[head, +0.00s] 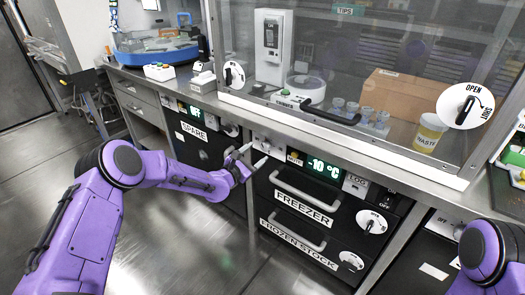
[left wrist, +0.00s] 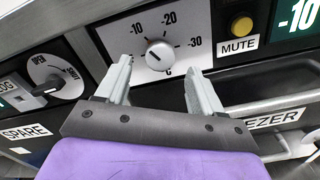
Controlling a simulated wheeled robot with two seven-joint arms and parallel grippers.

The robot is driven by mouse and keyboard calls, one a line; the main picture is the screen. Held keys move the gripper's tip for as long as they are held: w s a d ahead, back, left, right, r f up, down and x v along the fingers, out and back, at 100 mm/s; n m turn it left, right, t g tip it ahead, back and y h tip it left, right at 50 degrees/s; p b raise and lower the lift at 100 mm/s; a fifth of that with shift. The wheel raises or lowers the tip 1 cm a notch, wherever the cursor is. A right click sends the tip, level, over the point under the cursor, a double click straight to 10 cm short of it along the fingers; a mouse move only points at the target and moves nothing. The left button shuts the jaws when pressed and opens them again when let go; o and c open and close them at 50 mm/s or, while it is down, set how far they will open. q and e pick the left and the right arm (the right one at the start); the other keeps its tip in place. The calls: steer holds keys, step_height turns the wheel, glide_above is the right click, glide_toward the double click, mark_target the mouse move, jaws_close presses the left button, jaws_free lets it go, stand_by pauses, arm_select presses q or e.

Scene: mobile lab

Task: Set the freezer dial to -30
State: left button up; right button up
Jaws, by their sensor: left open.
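The freezer dial (left wrist: 160,54) is a small silver knob on a white panel (left wrist: 112,32) marked -10, -20 and -30 in the left wrist view. I cannot clearly tell where its mark points. The freezer display (head: 324,168) reads -10 °C. My left gripper (left wrist: 158,72) is open and empty. In the left wrist view its fingertips appear on either side of the dial and slightly below it; contact is not visible. In the head view the left gripper (head: 254,154) is at the panel left of the display. My right gripper is out of view.
A yellow MUTE button (left wrist: 241,25) sits right of the dial panel. The SPARE unit's OPEN knob (left wrist: 50,84) is to its left. The freezer drawer handle (head: 305,189) projects below. A glass-fronted cabinet (head: 400,125) stands above; open floor (head: 200,250) lies in front.

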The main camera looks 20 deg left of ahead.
mark_target(264, 148)
arm_select(q)
steer(key=x, duration=0.5)
steer(key=shift+b, duration=0.3)
steer(key=c, duration=1.1)
steer(key=shift+o, duration=0.2)
